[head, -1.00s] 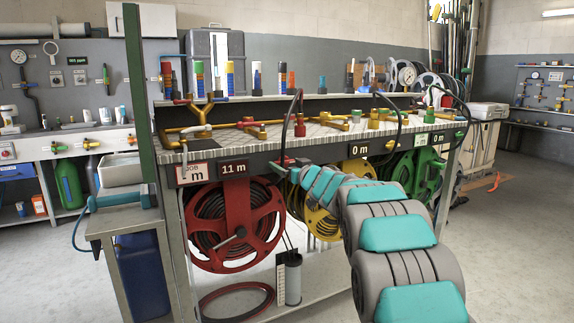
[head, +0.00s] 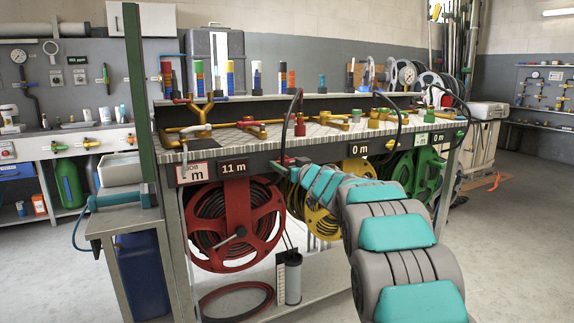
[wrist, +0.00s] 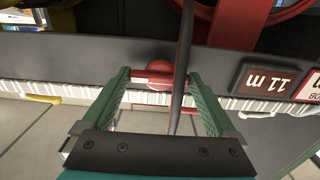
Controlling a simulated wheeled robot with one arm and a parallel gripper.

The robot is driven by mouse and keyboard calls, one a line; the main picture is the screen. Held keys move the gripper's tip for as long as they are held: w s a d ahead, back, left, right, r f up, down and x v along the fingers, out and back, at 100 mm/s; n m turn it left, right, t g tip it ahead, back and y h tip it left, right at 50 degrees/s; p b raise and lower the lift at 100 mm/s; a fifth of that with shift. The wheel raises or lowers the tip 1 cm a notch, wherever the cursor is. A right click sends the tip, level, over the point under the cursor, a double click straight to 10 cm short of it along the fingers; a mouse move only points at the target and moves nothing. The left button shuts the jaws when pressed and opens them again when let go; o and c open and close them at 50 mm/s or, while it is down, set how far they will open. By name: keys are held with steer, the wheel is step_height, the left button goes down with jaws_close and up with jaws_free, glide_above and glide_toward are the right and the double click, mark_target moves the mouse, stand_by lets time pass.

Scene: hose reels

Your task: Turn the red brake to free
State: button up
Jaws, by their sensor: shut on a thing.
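The red brake (wrist: 158,77) shows in the wrist view as a round red hub with a red bar across it, on the dark front rail of the bench. My gripper (wrist: 157,74) has its two green fingers on either end of the bar and is shut on it. A dark hose hangs in front of the brake and hides part of it. In the head view the red brake (head: 283,160) is a small red patch above the red hose reel (head: 238,225), on its right. My arm covers most of the gripper there.
A sign reading 11 m (head: 234,168) sits left of the brake. A yellow reel (head: 320,215) and a green reel (head: 420,175) hang to the right, partly behind my arm. Brass fittings stand on the bench top (head: 290,138). The floor at right is open.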

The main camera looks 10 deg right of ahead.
steer(key=shift+n, duration=0.3)
steer(key=n, duration=0.2)
steer(key=shift+n, duration=0.3)
steer(key=n, duration=0.5)
steer(key=shift+n, duration=0.3)
steer(key=n+b, duration=0.2)
steer(key=n, duration=0.3)
steer(key=shift+f, duration=0.1)
steer(key=shift+n+b, duration=0.85)
steer(key=shift+n, duration=1.15)
steer(key=o, duration=1)
steer(key=shift+a, duration=0.1)
steer(key=shift+s, duration=0.1)
